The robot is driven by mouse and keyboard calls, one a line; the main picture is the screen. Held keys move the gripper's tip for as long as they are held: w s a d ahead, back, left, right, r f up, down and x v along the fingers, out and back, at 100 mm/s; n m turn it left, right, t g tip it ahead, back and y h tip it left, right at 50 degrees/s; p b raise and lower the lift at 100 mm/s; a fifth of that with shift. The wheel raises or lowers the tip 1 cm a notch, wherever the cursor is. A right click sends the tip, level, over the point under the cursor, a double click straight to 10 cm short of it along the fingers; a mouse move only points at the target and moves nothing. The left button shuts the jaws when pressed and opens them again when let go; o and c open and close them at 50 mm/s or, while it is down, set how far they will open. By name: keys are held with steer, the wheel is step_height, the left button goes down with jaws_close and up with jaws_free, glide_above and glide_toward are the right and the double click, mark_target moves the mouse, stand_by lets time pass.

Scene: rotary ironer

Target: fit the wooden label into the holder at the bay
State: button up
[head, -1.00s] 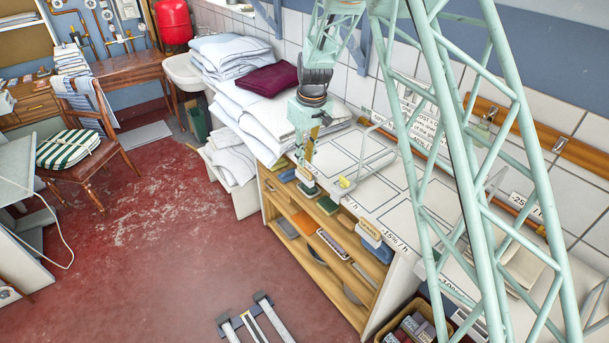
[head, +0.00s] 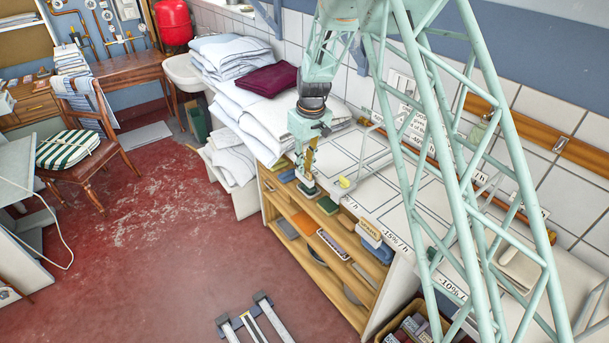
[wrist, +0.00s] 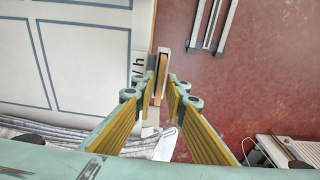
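My gripper (wrist: 161,88) points down at the front edge of the white marked counter. In the wrist view its two fingers close around a narrow tan piece, which looks like the wooden label (wrist: 161,76) seen edge-on. A pale strip, possibly the holder (wrist: 164,51), shows beside the label's far end; I cannot tell whether they touch. The label's face is hidden.
The counter (head: 345,150) carries a small yellow-ended item (head: 344,183). Below its edge, a wooden shelf unit (head: 300,223) holds several coloured items. A "SPARE" block (head: 370,228) stands further right. Folded linen (head: 235,55) is piled behind left.

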steer(key=shift+w+f, duration=0.1)
steer(key=shift+f, duration=0.65)
steer(key=shift+c, duration=0.7)
jaws_close()
steer(key=shift+a+r, duration=0.1)
steer(key=shift+r, duration=0.05)
steer(key=shift+r, duration=1.65)
steer(key=s+d, duration=0.3)
steer(key=s, duration=0.4)
steer(key=s+d+r, duration=0.1)
steer(key=s+d, duration=0.2)
steer(key=s, duration=0.4)
steer(key=shift+s+d+r, duration=0.25)
steer(key=shift+s, duration=0.1)
